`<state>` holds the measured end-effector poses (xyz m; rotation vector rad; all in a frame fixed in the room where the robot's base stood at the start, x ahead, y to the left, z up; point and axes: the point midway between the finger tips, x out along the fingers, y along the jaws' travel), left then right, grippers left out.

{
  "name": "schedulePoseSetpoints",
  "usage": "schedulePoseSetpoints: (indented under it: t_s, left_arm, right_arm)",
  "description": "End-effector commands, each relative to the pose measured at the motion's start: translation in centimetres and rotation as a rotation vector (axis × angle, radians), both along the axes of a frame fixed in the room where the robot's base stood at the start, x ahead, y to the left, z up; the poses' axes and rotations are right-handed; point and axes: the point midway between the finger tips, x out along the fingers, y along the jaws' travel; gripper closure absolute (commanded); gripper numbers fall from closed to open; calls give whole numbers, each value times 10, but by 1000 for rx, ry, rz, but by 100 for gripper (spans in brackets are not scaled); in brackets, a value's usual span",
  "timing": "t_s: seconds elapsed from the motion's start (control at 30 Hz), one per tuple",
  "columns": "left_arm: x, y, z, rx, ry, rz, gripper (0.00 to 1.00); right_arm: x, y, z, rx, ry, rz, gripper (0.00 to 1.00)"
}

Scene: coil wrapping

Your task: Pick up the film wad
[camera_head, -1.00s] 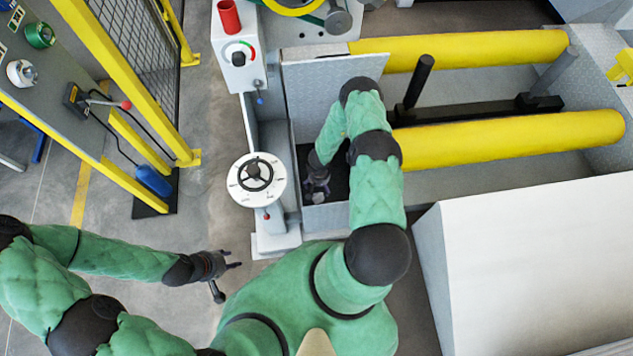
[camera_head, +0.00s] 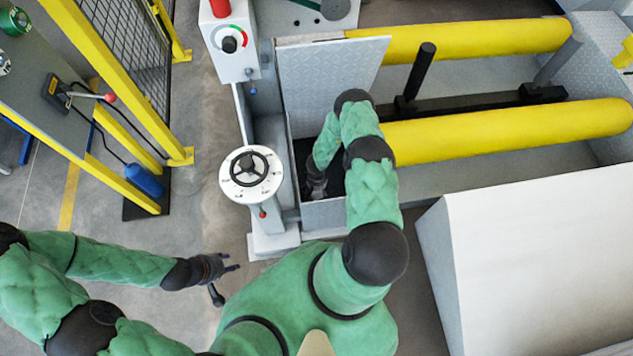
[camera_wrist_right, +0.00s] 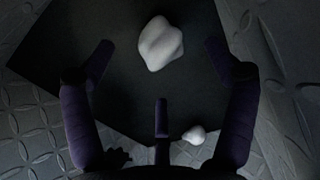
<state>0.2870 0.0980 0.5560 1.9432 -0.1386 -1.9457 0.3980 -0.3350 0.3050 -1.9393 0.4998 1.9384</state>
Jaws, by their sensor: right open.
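A larger white, lumpy film wad (camera_wrist_right: 160,43) lies on a dark floor panel in the right wrist view, towards the top and between the tips of my gripper's two side fingers. A smaller white lump (camera_wrist_right: 195,134) lies lower, near the right finger. My right gripper (camera_head: 317,190) reaches down into the recess beside the machine and is open, with nothing between its fingers. Both lumps are hidden in the head view. My left gripper (camera_head: 222,277) is open and empty over the floor at the lower left.
Patterned metal walls surround the dark panel (camera_wrist_right: 100,105). A raised metal plate (camera_head: 325,75) stands behind the recess. Yellow rollers (camera_head: 500,130) lie to the right. A post with a round dial (camera_head: 238,183) stands left of the recess. A white block (camera_head: 540,250) is at the right.

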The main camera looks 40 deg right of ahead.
Motion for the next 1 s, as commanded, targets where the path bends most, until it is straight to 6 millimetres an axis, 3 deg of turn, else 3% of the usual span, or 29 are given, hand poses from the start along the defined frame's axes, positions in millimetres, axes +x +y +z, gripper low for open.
schedulePoseSetpoints:
  t_s: [0.3,0.63,0.67,0.87,1.0]
  left_arm:
    - [0,0,-20,0,0,0,60]
    - [0,0,-21,0,0,0,60]
    - [0,0,-21,0,0,0,60]
    - [0,0,-21,0,0,0,60]
    - [0,0,-21,0,0,0,60]
  right_arm:
    - [-1,1,-45,0,1,0,14]
    - [0,0,-50,0,0,0,14]
    - [0,0,-50,0,0,0,17]
    - [0,0,-50,0,0,1,73]
    - [0,0,-50,0,1,1,78]
